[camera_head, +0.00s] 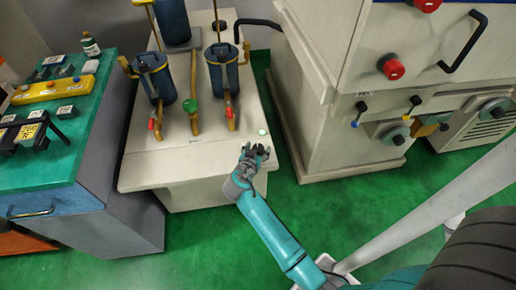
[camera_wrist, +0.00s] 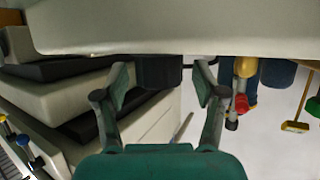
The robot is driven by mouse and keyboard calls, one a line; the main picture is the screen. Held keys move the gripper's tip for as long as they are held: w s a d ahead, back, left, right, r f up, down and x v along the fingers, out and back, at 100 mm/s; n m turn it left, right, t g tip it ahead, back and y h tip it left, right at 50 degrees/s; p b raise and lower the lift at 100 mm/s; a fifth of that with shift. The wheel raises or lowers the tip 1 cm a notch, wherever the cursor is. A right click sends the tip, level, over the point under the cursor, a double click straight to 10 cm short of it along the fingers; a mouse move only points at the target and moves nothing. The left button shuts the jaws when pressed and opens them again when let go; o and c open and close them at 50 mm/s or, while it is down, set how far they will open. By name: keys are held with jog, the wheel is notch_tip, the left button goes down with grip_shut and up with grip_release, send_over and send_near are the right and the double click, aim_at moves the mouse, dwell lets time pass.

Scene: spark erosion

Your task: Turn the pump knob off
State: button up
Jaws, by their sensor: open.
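My gripper (camera_head: 256,152) is at the front right edge of the pale pump cabinet (camera_head: 200,155), close to its top. In the wrist view, which looks upside down, the two fingers of my gripper (camera_wrist: 160,82) are spread apart. A dark block (camera_wrist: 160,71) shows between the fingertips at the edge of the pale surface. It may be the pump knob, but I cannot tell for sure, nor whether the fingers touch it. In the head view my gripper hides that spot. A small pale green-white disc (camera_head: 263,132) shows on the cabinet top just beyond my gripper.
Blue canisters (camera_head: 222,70) with brass pipes, red valve handles (camera_head: 231,125) and a green knob (camera_head: 190,105) stand on the cabinet. A large pale machine (camera_head: 330,110) stands to the right. A green-topped bench (camera_head: 70,155) is at left. Green floor is clear in front.

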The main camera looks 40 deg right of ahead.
jog(key=shift+w+d+f, duration=0.15)
jog(key=shift+d, duration=0.15)
jog(key=c, duration=1.2)
jog(key=shift+o, duration=0.2)
